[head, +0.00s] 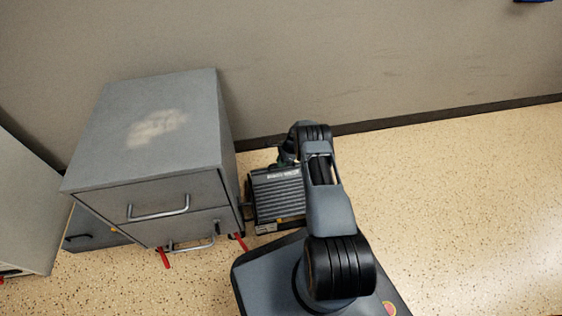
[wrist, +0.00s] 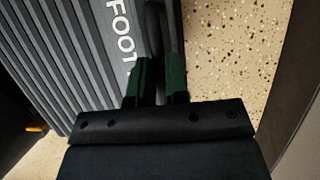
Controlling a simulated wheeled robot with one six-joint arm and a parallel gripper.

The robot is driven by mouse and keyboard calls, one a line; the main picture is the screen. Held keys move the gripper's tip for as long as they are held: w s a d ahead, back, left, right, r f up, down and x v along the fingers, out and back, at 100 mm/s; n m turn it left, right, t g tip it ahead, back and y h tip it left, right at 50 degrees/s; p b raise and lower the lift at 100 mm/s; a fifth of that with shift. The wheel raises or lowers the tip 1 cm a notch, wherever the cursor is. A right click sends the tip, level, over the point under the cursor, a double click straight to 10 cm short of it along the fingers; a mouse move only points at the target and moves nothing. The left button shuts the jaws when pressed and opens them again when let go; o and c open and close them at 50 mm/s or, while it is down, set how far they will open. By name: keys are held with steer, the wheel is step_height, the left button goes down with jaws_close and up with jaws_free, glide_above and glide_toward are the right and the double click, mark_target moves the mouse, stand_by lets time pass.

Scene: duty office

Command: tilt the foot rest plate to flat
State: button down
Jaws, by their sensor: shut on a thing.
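The foot rest plate (head: 278,197) is grey and ribbed, with a pale lettered strip along its far edge. It stands on the floor just right of the grey cabinet, partly hidden by my arm. In the wrist view the ribbed plate (wrist: 62,62) fills the left side, with white letters reading "FOOT". My gripper (wrist: 158,75) has dark green fingers and is shut on a dark bar (wrist: 164,30) along the plate's lettered edge. In the head view my gripper is at the plate's far edge, mostly hidden by my wrist. I cannot tell the plate's exact tilt.
The grey drawer cabinet (head: 150,135) stands close on the plate's left, with metal handles and red parts near the floor. The wall (head: 400,60) with its dark skirting is behind. Speckled floor (head: 460,200) on the right is clear.

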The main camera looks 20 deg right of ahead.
steer(key=c, duration=1.1)
jaws_free()
steer(key=shift+w, duration=0.35)
steer(key=shift+d, duration=0.1)
steer(key=p+v, duration=0.5)
steer(key=v, duration=0.8)
steer(key=shift+s+r+p, duration=0.15)
steer(key=shift+r+p, duration=0.2)
steer(key=shift+r, duration=0.05)
